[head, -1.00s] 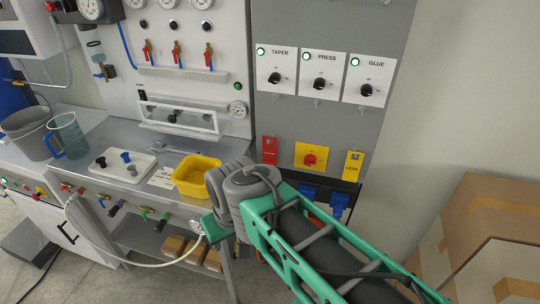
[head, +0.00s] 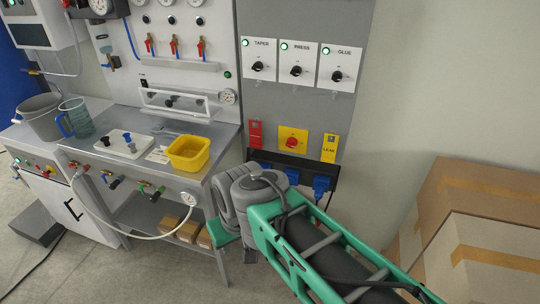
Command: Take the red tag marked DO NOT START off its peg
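A red tag (head: 255,135) hangs on the grey panel, left of the yellow plate with the red rotary switch (head: 292,140). Its lettering is too small to read, and I cannot make out its peg. A yellow tag (head: 329,148) hangs to the right of the switch. My green and grey arm reaches in from the lower right, its grey wrist joint in front of the bench's right end, below the red tag. My gripper's fingers are not visible; the arm's end points away and down behind the grey joints.
Blue plugs (head: 321,186) sit in a dark strip below the tags, close above my arm. A yellow bin (head: 188,153) stands on the steel bench (head: 120,115). A hose with a gauge hangs at the bench front. Cardboard boxes (head: 480,205) stand at the right.

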